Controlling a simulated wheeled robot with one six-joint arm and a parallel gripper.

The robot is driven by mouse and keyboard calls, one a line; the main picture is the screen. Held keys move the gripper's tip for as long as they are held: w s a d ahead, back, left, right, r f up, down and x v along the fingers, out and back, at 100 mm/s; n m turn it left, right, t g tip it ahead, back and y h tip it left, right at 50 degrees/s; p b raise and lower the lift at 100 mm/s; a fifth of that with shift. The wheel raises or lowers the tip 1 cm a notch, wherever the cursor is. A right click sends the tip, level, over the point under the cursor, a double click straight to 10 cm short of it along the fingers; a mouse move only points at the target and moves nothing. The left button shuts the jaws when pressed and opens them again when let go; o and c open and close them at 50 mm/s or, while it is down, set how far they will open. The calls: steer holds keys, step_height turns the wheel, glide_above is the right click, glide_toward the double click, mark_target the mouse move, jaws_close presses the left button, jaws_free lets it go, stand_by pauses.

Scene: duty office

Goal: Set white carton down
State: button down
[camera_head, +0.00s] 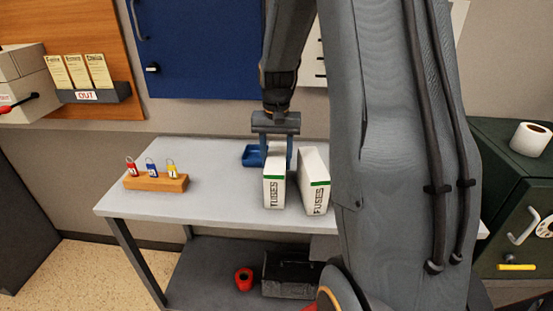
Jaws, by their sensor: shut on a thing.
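A second white FUSES carton (315,184) stands close on the right, a narrow gap apart. My arm hides the table to the right of it.
A blue tray (250,156) lies behind the gripper. A wooden block (155,182) with red, blue and yellow padlocks stands at the left. The tabletop between block and carton is clear. A dark toolbox (290,273) and a red roll (244,279) are on the lower shelf.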

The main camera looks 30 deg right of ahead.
steer(key=shift+f, duration=0.1)
steer(key=c, duration=0.9)
jaws_free()
